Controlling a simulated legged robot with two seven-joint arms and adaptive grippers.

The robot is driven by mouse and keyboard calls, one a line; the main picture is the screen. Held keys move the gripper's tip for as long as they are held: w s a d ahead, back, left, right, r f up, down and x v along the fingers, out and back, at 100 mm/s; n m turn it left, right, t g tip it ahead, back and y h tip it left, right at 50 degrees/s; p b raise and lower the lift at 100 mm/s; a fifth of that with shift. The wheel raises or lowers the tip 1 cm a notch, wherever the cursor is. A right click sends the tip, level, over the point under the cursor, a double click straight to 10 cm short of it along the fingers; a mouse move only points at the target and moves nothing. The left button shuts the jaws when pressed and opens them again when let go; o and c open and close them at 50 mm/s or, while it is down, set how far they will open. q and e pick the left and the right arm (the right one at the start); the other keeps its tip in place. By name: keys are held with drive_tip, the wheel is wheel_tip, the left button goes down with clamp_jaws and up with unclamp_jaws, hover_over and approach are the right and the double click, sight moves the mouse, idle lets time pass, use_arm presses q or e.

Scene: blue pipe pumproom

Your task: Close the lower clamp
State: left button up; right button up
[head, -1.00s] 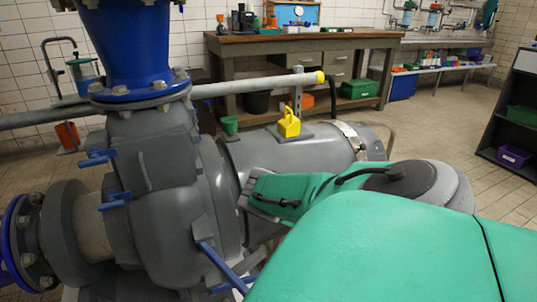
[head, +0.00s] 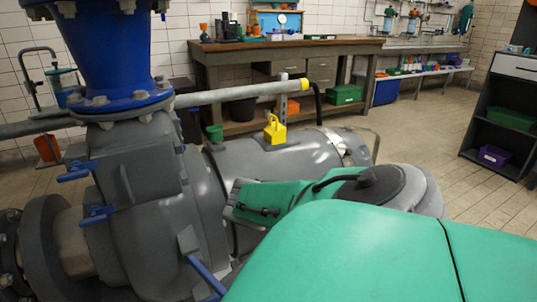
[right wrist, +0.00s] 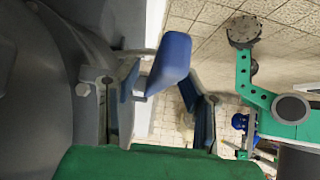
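In the head view, two short blue handles, an upper one (head: 76,171) and a lower one (head: 97,214), stick out from the grey pump housing (head: 135,225). A longer blue lever (head: 206,277) slants down from a grey lug at the bottom; my green right arm partly hides this area. I cannot tell for sure which is the lower clamp. In the right wrist view, a blue handle (right wrist: 172,62) stands out from a grey bracket on the housing. My right gripper (right wrist: 162,82) appears open, its two dark fingers either side of the handle's base, with no clear grip. My left gripper is out of view.
A large grey pipe (head: 270,158) with a yellow padlock-shaped block (head: 275,130) lies behind my arm. A horizontal grey rail (head: 235,93) crosses above it. A workbench (head: 285,45) stands at the back. The tiled floor (head: 430,140) at right is clear up to a dark shelf (head: 500,110).

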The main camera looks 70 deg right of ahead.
drive_tip(key=shift+r, duration=0.1)
drive_tip(key=v, duration=1.1)
drive_tip(key=shift+s+d, duration=0.25)
drive_tip(key=shift+d, duration=0.05)
drive_tip(key=shift+r, duration=0.15)
